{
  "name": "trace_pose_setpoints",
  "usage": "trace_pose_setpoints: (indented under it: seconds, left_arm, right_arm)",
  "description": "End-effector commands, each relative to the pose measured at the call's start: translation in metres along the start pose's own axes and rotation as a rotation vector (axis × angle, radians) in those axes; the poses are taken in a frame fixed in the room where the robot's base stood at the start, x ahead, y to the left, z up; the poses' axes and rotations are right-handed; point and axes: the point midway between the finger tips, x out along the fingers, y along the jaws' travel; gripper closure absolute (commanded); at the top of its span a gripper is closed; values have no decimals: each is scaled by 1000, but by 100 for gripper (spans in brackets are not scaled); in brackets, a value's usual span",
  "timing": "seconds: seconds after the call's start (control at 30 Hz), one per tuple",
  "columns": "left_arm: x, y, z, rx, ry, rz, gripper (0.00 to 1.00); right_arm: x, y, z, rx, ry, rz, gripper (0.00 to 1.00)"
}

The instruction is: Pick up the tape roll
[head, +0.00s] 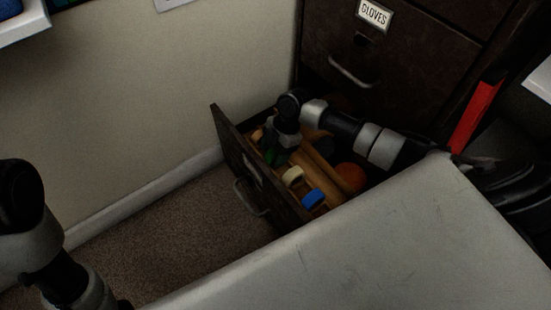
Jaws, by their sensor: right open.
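An open drawer (237,148) holds small items. A cream ring-shaped roll (292,176) and a blue roll (313,198) lie near its front side; either looks like a tape roll, and I cannot tell which one is meant. My right gripper (275,155) points down into the drawer, up and to the left of the cream roll and apart from it. It is open. A small green thing (270,157) shows at its fingertips; I cannot tell whether they touch. My left arm shows at the left edge, but its gripper is out of view.
An orange round thing (351,177) lies farther right in the drawer, beside a wooden divider (318,172). The dark cabinet (415,75) rises behind, with a drawer labelled GLOVES (374,14). A pale wall (130,90) stands left; carpet (180,225) is clear.

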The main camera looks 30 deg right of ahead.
Motion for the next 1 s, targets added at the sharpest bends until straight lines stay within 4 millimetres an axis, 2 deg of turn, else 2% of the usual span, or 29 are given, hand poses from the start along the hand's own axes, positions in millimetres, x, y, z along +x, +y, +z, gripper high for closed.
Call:
trace_pose_setpoints:
  seconds: [0.23, 0.5, 0.6, 0.87, 1.0]
  left_arm:
    - [1, 0, 0, 0, 3, 1, 64]
    - [1, 0, 0, 0, 3, 1, 64]
    - [1, 0, -1, 0, 4, 1, 64]
    - [3, 0, 0, 0, 5, 1, 64]
    - [7, -1, 0, -1, 6, -1, 64]
  right_arm:
    - [0, 0, 0, 0, 0, 0, 40]
    - [0, 0, 0, 1, 0, 0, 82]
    - [0, 0, 0, 0, 0, 0, 94]
    - [-2, 0, -1, 0, 0, 1, 94]
    - [-11, 0, -5, 0, 0, 2, 94]
